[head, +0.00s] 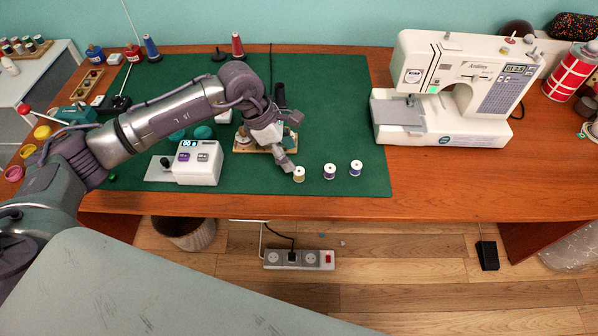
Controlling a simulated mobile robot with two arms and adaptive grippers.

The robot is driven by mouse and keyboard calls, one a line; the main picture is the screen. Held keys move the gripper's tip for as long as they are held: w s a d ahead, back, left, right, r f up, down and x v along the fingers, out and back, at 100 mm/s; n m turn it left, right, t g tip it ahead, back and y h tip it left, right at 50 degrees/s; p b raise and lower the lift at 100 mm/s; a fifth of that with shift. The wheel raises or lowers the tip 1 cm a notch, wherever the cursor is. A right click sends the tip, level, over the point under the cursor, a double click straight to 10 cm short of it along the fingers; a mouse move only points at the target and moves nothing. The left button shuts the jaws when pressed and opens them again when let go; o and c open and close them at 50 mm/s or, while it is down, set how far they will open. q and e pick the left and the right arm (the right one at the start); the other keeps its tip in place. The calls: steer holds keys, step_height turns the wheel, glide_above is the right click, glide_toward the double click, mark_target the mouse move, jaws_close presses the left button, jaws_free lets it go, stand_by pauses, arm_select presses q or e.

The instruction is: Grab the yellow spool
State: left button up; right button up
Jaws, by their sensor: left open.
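The yellow spool (299,175) stands upright on the green mat (345,100), at the left end of a short row near the mat's front edge. Two purple-blue spools stand to its right, a middle one (329,171) and a right one (356,168). My left gripper (290,160) reaches in from the left and points down just behind and left of the yellow spool. It is open, and its fingers look close to the spool; whether they touch it I cannot tell. My right gripper is not in view.
A white sewing machine (455,85) stands on the wooden table (450,180) to the right. A white device with a display (198,163) sits left of the gripper. A wooden rack (245,147) stands partly hidden behind my gripper. The mat right of the spools is clear.

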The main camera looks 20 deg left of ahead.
mark_target(299, 171)
arm_select(q)
steer(key=p+x, duration=0.1)
steer(key=x, duration=0.7)
steer(key=shift+a, duration=0.2)
steer(key=c, duration=0.9)
